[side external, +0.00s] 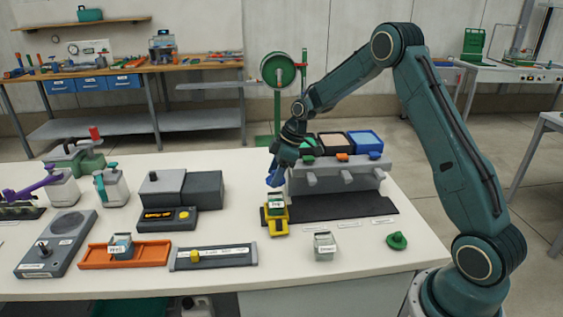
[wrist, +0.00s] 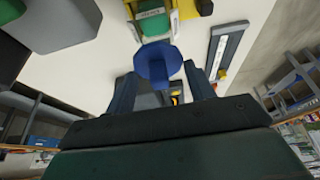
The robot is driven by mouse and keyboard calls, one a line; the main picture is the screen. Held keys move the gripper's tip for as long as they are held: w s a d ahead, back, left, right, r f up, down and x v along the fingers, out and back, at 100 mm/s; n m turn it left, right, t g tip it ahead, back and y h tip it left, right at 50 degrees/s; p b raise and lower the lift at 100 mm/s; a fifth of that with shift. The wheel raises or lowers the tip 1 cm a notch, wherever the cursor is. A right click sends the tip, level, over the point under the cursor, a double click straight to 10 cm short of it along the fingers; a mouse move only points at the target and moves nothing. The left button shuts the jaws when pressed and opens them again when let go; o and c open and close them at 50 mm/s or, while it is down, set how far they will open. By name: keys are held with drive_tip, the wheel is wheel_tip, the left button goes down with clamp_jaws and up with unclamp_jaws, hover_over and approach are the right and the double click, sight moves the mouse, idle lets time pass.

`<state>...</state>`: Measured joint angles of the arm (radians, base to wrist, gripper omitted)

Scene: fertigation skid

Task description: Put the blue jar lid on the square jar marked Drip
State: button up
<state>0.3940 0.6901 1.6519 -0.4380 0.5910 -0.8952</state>
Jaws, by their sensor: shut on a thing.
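My gripper (side external: 276,172) is shut on the blue jar lid (wrist: 158,62), seen between the two fingers in the wrist view. In the side view the lid is small and partly merges with the fingers. A square jar (side external: 276,208) with a pale label and a green part stands in a yellow holder, just below my gripper. The wrist view shows this jar (wrist: 152,22) beyond the lid, apart from it. Other square jars stand in the orange tray (side external: 147,253) and on the table at front (side external: 324,246). The label words are too small to read surely.
A grey rack (side external: 300,181) with coloured bins stands behind my gripper on a dark mat (side external: 350,207). A green lid (side external: 397,241) lies at the front right. A grey slide gauge (side external: 214,257) and a black device (side external: 167,219) lie left of the yellow holder.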

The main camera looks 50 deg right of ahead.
drive_tip(key=shift+f, duration=2.5)
drive_tip(key=o, duration=1)
drive_tip(key=shift+o, duration=0.2)
drive_tip(key=shift+r, duration=0.2)
drive_tip(key=shift+r, duration=3.3)
drive_tip(key=shift+r, duration=0.1)
